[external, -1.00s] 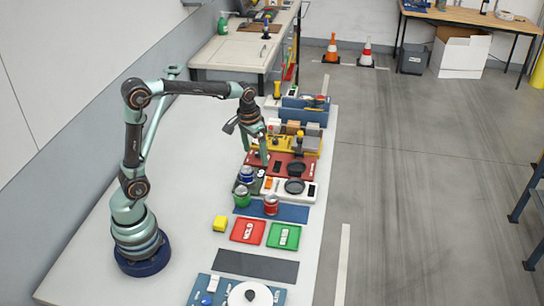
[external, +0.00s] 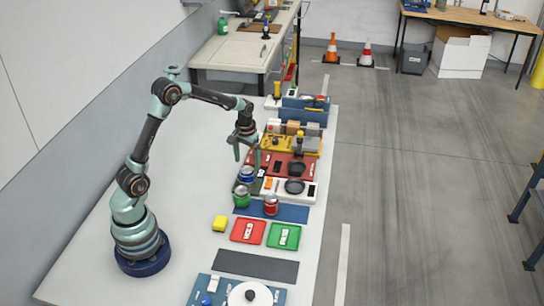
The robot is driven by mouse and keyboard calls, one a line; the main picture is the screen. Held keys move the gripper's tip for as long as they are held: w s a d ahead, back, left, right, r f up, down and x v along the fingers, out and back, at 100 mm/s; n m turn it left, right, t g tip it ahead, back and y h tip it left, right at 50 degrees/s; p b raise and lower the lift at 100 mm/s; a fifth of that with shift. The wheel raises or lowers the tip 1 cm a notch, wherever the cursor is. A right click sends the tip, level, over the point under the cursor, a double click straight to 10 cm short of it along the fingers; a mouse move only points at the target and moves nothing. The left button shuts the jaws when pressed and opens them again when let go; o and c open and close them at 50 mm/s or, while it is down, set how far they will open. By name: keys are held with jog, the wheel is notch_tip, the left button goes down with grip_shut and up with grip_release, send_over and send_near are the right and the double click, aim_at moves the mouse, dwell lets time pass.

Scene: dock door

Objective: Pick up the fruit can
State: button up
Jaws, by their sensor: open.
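Three cans stand close together on the bench: a blue can (external: 246,174), a green can (external: 241,196) in front of it, and a red can (external: 271,205) to the right on a blue mat. Their labels are too small to read, so I cannot tell which is the fruit can. My gripper (external: 247,160) is open and points down, its fingers spread just above and behind the blue can in the picture. I see nothing between the fingers. Whether they reach down beside the can is unclear.
A white tray (external: 308,191) with a dark round item lies right of the cans, and a red tray (external: 309,169) lies behind.

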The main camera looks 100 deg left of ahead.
aim_at(247, 169)
jog(key=f, duration=0.4)
jog(key=shift+s+a+f, duration=0.15)
jog(key=shift+s+f, duration=0.05)
jog(key=shift+f, duration=0.2)
grip_shut()
jog(key=shift+r, duration=0.1)
